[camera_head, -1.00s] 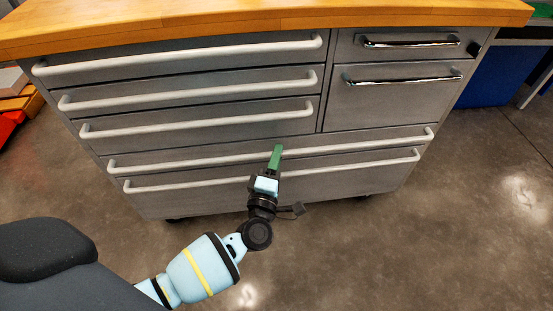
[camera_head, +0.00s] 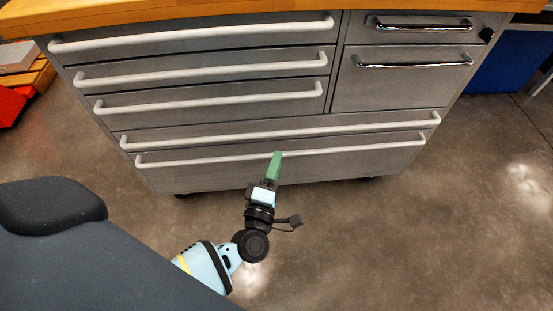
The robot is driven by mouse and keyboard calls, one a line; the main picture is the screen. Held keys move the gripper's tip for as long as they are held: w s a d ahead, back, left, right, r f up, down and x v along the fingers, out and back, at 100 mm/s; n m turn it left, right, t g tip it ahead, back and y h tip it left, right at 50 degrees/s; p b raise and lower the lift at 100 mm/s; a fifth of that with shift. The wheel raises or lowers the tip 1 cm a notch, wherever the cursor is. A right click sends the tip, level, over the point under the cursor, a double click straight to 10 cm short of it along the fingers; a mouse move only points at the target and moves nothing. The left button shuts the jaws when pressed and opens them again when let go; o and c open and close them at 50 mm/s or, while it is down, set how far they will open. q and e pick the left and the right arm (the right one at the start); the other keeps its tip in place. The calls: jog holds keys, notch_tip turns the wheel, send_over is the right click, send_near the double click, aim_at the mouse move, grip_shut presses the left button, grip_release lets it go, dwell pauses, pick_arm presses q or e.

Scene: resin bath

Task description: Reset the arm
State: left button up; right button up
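My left arm comes in from the lower left, and its gripper (camera_head: 275,166) shows near the middle of the head view. The green fingers point up toward the lowest long drawer of a grey tool cabinet (camera_head: 222,180). The fingers look like one narrow green strip, so I cannot tell whether they are apart or together. No object shows at the fingertips. My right gripper is not in view.
The cabinet has a wooden top (camera_head: 200,8), several white drawer handles and two chrome handles at right. Its drawers look shut. A blue bin (camera_head: 508,62) stands at the right, and red and orange things (camera_head: 12,104) lie at the left. Grey floor (camera_head: 420,240) is clear at lower right.

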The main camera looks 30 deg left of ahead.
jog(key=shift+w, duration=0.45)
pick_arm(q)
jog(key=shift+r, duration=0.1)
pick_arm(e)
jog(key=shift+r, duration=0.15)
